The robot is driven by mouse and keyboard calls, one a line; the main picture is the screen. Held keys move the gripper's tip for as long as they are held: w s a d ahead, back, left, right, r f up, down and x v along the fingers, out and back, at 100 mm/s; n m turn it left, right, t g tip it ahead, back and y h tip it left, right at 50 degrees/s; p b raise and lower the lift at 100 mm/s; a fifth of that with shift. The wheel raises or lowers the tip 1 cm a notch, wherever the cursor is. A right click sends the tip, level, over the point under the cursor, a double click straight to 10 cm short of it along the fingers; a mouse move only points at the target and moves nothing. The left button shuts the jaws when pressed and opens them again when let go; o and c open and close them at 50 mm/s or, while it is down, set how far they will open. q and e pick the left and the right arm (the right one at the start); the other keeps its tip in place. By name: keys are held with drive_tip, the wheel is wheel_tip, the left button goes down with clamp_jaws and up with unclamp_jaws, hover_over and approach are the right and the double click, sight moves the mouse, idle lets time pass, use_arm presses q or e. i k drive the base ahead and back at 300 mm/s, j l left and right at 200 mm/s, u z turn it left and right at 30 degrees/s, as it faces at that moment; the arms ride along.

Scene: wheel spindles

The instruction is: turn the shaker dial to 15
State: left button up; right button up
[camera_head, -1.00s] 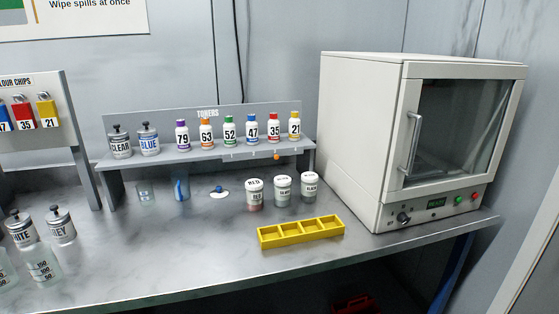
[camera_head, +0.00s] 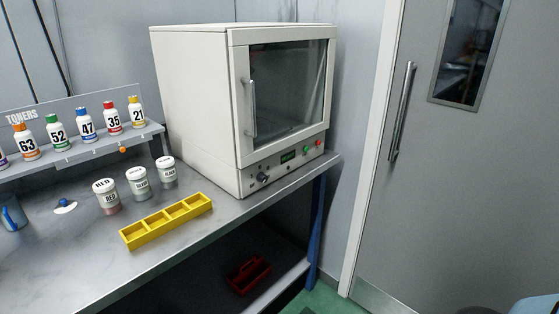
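The shaker (camera_head: 195,95) is a white box-shaped machine with a dark window door and a vertical handle (camera_head: 251,108). It stands at the back right end of the grey bench. Its dark dial (camera_head: 263,178) is low on the front panel, left of a small green-lit display (camera_head: 288,156). The dial's setting and the display's digits are too small to read. A green button (camera_head: 306,150) and a red button (camera_head: 318,143) sit right of the display. Neither of my grippers is in view.
A yellow divided tray (camera_head: 168,222) and three lidded jars (camera_head: 138,183) stand on the bench left of the shaker. A toner shelf (camera_head: 80,152) is farther left. A red carrier (camera_head: 248,274) is below the bench. A grey door (camera_head: 450,190) is at the right.

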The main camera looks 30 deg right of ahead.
sight(261, 177)
drive_tip(key=l+z, duration=0.1)
drive_tip(key=z, duration=0.35)
drive_tip(key=i+l+z, duration=0.1)
drive_tip(key=z, duration=0.3)
drive_tip(key=i+z, duration=0.1)
drive_tip(key=z, duration=0.35)
drive_tip(key=l+z, duration=0.1)
drive_tip(key=z, duration=0.35)
drive_tip(key=i, duration=0.05)
